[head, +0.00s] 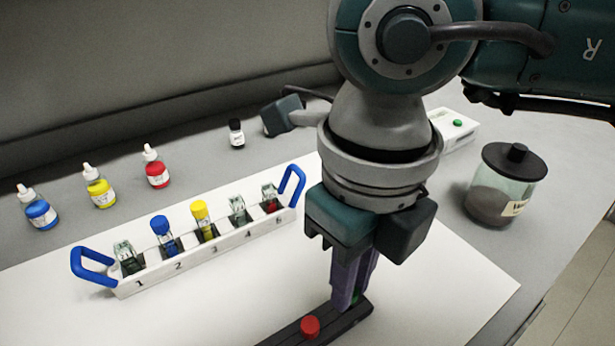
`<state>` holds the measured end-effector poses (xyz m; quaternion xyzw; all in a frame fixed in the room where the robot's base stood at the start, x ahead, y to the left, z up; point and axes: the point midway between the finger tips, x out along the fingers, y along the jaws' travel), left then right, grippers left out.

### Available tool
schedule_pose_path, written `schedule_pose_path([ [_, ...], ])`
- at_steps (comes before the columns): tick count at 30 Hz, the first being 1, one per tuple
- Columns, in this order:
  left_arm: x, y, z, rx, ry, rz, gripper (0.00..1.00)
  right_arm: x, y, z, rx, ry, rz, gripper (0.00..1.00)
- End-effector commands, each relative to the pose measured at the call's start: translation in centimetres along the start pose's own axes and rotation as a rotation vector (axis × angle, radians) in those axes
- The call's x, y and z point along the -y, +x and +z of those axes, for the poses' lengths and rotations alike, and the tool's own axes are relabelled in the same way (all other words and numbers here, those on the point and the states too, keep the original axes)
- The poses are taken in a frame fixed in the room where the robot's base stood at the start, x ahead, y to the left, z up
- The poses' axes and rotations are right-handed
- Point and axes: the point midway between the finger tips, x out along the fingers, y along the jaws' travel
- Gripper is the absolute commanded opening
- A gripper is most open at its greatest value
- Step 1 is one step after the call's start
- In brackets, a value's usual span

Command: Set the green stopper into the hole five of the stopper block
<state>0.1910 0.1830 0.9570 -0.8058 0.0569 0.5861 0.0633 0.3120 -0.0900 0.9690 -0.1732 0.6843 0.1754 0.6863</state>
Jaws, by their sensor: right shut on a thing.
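The dark stopper block (345,320) lies on the white sheet at the bottom of the head view, partly cut off by the frame edge. A red stopper (310,326) stands in it. My right gripper (346,303) points down with its purple fingers shut at the block's far right end. A bit of the green stopper (357,297) shows beside the fingertips; the fingers hide the rest. Whether it is seated in the hole or just above it, I cannot tell. The hole numbers are not readable. My left gripper is not in view.
A white rack (205,250) with blue handles holds several cuvettes left of my right arm. Dropper bottles in blue (40,213), yellow (101,192) and red (157,172) stand behind it. A lidded jar (505,190) and a white box (452,130) are at right.

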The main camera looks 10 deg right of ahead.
Motion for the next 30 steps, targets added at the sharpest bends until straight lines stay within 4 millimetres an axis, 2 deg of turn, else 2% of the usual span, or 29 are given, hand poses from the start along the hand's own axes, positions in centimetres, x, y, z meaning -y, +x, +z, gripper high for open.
schedule_pose_path([
  [18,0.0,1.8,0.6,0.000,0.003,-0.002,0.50,0.0,2.0,0.0,0.000,0.000,0.000,0.00],
  [28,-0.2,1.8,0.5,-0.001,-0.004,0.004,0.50,0.0,2.1,0.0,0.000,0.000,0.000,0.00],
  [29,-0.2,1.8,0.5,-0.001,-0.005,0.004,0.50,0.0,2.1,0.0,0.000,0.000,0.000,0.19],
  [30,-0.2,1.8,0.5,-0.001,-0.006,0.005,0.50,0.0,2.0,0.0,0.000,0.000,0.000,0.23],
])
